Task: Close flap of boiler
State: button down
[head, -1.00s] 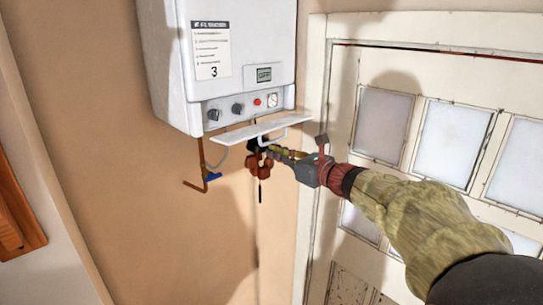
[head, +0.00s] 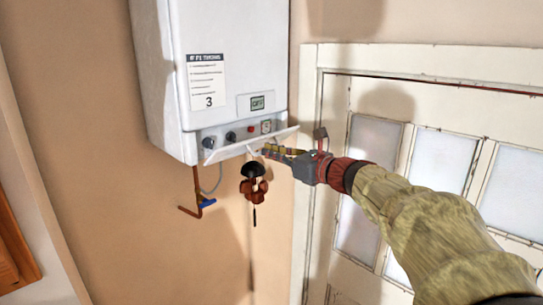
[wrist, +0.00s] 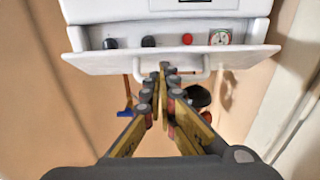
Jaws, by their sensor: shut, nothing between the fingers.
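The white boiler (head: 232,75) hangs on the wall in the head view. Its flap (head: 240,148) is a narrow white panel along the lower front edge, tilted up but standing partly open, with the control knobs visible above it. In the wrist view the flap (wrist: 110,62) spans the width below the control panel, with a white loop handle (wrist: 200,72) on its outer side. My gripper (head: 266,152) is shut and empty, with its fingertips at the flap's underside near the handle. The fingertips show in the wrist view (wrist: 164,75); whether they touch the flap I cannot tell.
A copper pipe with a blue valve lever (head: 207,202) hangs below the boiler on the left. A dark and reddish-brown hanging object (head: 254,185) is just below my fingers. A white paned door (head: 415,150) stands at right, behind my arm.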

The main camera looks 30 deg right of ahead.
aim_at(259, 138)
jog(key=r+g+p, duration=0.1)
jog(key=g, duration=0.1)
jog(key=w+r+g+h+p, duration=0.1)
jog(key=r+g, duration=0.1)
jog(key=w+r+g+p, duration=0.1)
jog(key=shift+w+a+r+g+h, duration=0.15)
jog(key=shift+a+r+g+h, duration=0.1)
jog(key=shift+a+g+h, duration=0.15)
jog(key=shift+w+a+r+g+h, duration=0.15)
jog(key=shift+w+r+g+h, duration=0.25)
jog(key=shift+g, duration=0.4)
jog(key=shift+w, duration=0.1)
dwell(0.7)
